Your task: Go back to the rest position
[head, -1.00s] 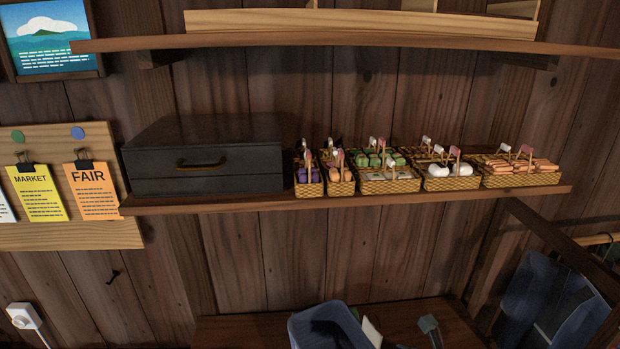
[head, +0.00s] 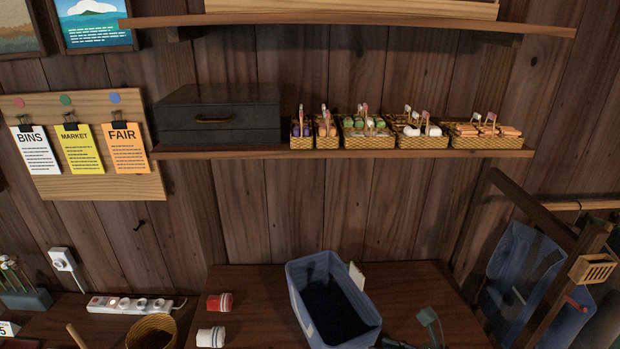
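Neither my left nor my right gripper shows in the head view, and no arm of mine can be made out for sure. A small dark grey-green piece (head: 428,316) shows at the bottom right of the bin; I cannot tell what it is. The open blue bin (head: 306,308) stands on the brown table (head: 250,283) at the bottom middle, its inside dark.
A wall shelf (head: 340,153) holds a dark case (head: 218,118) and several small filled baskets (head: 396,141). Red (head: 220,302) and white (head: 211,337) jars, a power strip (head: 130,304) and a wicker basket (head: 152,331) are lower left. A dark wooden frame (head: 532,212) rises right.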

